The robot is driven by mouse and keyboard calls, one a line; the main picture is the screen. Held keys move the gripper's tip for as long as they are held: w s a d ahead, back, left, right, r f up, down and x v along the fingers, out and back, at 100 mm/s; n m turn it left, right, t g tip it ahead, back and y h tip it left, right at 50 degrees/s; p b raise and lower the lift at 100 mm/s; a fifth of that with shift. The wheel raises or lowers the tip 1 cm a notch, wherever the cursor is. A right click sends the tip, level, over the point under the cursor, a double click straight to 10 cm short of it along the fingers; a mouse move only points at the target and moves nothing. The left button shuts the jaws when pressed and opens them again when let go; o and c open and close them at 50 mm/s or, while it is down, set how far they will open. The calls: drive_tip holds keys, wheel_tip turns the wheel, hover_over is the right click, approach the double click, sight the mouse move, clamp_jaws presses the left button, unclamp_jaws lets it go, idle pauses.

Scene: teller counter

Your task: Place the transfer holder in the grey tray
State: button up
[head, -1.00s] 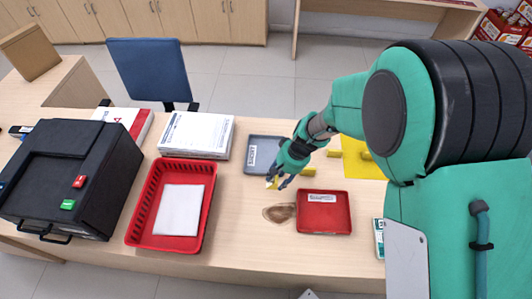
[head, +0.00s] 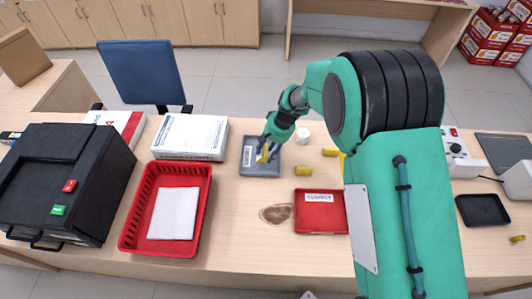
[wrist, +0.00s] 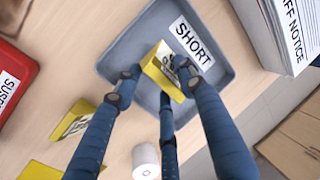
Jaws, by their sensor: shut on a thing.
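A yellow holder with a dark-lettered label (wrist: 160,68) is gripped between the fingers of my gripper (wrist: 162,80); its lettering is too small to read surely. In the head view the held holder (head: 262,157) and my gripper (head: 266,150) are over the grey tray (head: 257,172). In the wrist view the grey tray (wrist: 138,45) lies below the holder, with a white label reading SHORT. The holder is tilted in that picture and looks to be above the tray floor; I cannot tell whether it touches. The tray shows no other contents.
Other yellow holders (head: 303,171) (wrist: 80,120) lie right of the tray. A white roll (head: 303,134) stands beside it, a paper stack (head: 190,137) to its left. A small red tray (head: 321,222) and a red basket (head: 205,215) are nearer the front.

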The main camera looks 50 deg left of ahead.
sight(266, 151)
drive_tip(key=shift+w+a+f, duration=0.1)
drive_tip(key=shift+w+a, duration=0.25)
drive_tip(key=shift+a, duration=0.25)
drive_tip(key=shift+w+a, duration=0.3)
drive_tip(key=shift+a, duration=0.25)
drive_tip(key=shift+f, duration=0.1)
drive_tip(key=shift+f+b, duration=0.8)
drive_tip(key=shift+f, duration=0.85)
drive_tip(key=o, duration=1.2)
drive_tip(key=p+v, duration=0.3)
drive_tip(key=v, duration=0.9)
